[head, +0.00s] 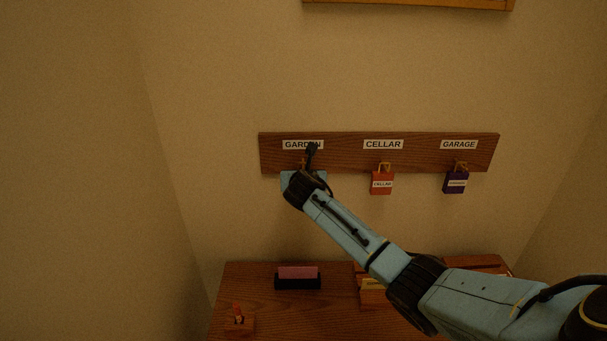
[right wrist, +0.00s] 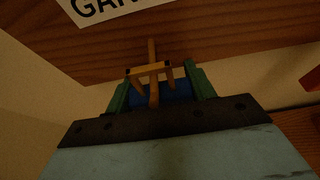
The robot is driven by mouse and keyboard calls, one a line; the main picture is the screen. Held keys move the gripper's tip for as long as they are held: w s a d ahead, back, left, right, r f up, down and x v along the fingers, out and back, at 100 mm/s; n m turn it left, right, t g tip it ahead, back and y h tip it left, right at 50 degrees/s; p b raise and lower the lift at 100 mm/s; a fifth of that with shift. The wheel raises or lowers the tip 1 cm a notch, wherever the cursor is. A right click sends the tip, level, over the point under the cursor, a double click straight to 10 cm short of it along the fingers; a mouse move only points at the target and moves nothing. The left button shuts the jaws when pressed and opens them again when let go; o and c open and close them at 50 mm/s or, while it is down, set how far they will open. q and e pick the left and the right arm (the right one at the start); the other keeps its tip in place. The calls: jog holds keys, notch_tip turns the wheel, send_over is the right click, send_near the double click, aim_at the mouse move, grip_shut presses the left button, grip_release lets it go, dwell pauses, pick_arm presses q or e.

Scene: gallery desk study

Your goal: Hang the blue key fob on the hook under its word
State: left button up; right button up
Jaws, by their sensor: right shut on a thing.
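The blue key fob (right wrist: 176,90) shows in the right wrist view, between the green fingertips of my right gripper (right wrist: 158,92), which is shut on it. Its yellow-orange loop (right wrist: 148,69) is up at the brown hook (right wrist: 152,50) under the GARDEN sign (right wrist: 98,8). Loop and hook overlap in this view; I cannot tell whether the loop is around the hook. In the head view my right gripper (head: 305,174) is at the board just below GARDEN, and my arm hides the fob. The fob's word cannot be read. My left gripper is not in view.
The wooden board (head: 342,156) also has CELLAR (head: 383,144) with a red fob (head: 382,184) hanging below, and GARAGE (head: 459,144) with a purple fob (head: 455,184) hanging below. The desk (head: 250,296) beneath holds a black holder with a pink block (head: 298,273) and a small wooden stand (head: 239,324).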

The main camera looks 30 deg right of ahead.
jog(key=shift+d+r, duration=0.25)
jog(key=shift+d, duration=0.05)
jog(key=o, duration=0.9)
jog(key=shift+w, duration=0.1)
jog(key=shift+c, duration=0.2)
jog(key=shift+o, duration=1.1)
jog(key=shift+w+a, duration=0.1)
jog(key=shift+s+f, duration=0.1)
jog(key=shift+s, duration=0.1)
jog(key=a+v, duration=0.1)
jog(key=v, duration=1.2)
